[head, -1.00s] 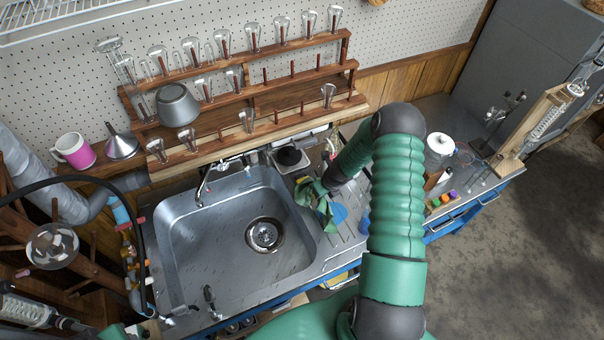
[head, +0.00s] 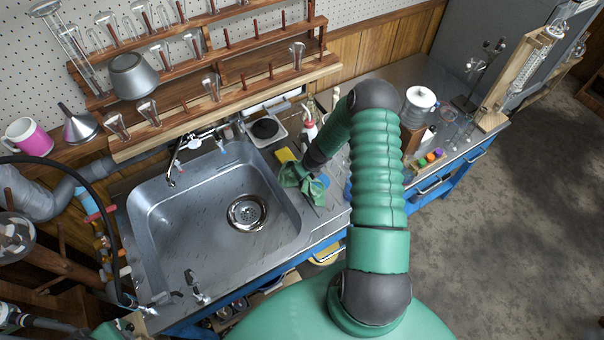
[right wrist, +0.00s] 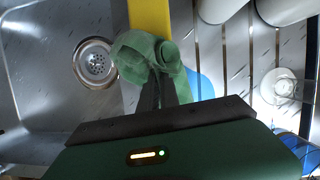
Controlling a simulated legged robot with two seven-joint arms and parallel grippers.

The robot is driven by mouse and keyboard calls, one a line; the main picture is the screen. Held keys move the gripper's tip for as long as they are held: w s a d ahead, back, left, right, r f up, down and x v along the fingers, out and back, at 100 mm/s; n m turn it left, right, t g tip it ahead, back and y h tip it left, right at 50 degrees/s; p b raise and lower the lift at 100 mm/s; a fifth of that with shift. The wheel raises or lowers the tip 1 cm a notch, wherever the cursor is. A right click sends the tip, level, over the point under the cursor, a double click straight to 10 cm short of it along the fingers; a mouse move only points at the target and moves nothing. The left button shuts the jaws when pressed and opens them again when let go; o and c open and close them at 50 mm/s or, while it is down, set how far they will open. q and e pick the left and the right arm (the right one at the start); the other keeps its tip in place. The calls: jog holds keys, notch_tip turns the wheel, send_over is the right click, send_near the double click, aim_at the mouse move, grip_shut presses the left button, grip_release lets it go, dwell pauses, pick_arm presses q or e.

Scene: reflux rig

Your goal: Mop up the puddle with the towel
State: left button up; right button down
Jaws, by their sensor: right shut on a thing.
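The towel is a crumpled green cloth (head: 303,181) on the ribbed drainboard (head: 318,222), just right of the sink basin. My right gripper (head: 308,166) is above it, its fingers hidden among the folds. In the right wrist view the dark fingers (right wrist: 165,92) are closed on the green cloth (right wrist: 141,56). A flat blue patch (right wrist: 203,86), apparently the puddle, shows on the drainboard beside and partly under the cloth; it is partly hidden by the cloth and gripper.
A steel sink (head: 205,245) lies left of the towel. A yellow sponge-like block (head: 285,156) is just behind it. Bottles (head: 309,129) stand behind the drainboard, and a white-lidded jar (head: 421,98) stands farther right. A wooden rack (head: 222,104) with glassware runs along the wall.

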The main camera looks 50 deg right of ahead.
jog(key=c, duration=1.4)
grip_release()
jog(key=shift+w+a, duration=0.15)
jog(key=shift+w, duration=0.05)
jog(key=o, duration=0.8)
jog(key=shift+s, duration=0.1)
jog(key=shift+f+b, duration=0.95)
jog(key=shift+f, duration=0.1)
jog(key=shift+r, duration=0.15)
jog(key=shift+c, duration=0.6)
grip_shut()
